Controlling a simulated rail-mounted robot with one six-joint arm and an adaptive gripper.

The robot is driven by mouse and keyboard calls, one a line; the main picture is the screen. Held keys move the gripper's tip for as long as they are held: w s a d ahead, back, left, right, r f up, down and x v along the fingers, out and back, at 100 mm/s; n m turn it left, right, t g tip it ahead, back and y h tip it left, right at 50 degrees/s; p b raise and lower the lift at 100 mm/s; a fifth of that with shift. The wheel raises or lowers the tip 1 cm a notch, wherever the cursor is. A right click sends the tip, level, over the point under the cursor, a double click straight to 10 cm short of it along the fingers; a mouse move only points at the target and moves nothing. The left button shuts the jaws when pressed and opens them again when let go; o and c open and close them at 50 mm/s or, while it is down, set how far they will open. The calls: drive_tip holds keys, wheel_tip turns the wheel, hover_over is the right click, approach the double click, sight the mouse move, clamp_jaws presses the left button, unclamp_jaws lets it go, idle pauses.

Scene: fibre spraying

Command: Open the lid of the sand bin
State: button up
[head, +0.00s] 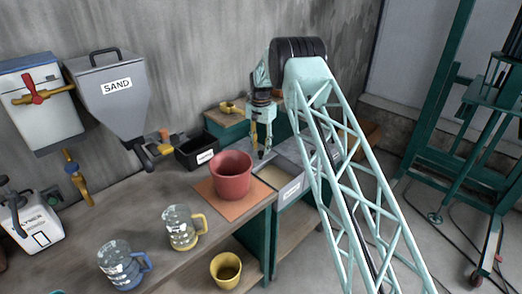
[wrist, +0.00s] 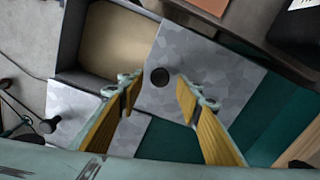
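A grey bin (head: 290,194) with a small white label stands at the end of the workbench. Beige sand-like material (head: 272,178) shows in its uncovered part, also in the wrist view (wrist: 112,42). A mottled grey metal lid (wrist: 205,68) with a round black knob (wrist: 160,77) lies beside that opening. My gripper (wrist: 158,97) is open and empty, its two yellow-padded fingers pointing at the knob, one on either side in the picture. Whether the fingertips reach down to the knob cannot be told. In the head view my gripper (head: 261,155) is above the bin's back part.
A second grey panel (wrist: 85,112) with a black knob (wrist: 48,126) lies left. A red pot (head: 232,176) on an orange board stands close to the bin. A black box (head: 197,150) is behind it. A grey hopper marked SAND (head: 112,95) hangs on the wall.

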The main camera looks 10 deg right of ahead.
wheel_tip(320, 180, up, 10)
idle(0.6)
drive_tip(key=shift+a+r, duration=0.1)
drive_tip(key=shift+a, duration=0.05)
drive_tip(key=shift+s, duration=0.1)
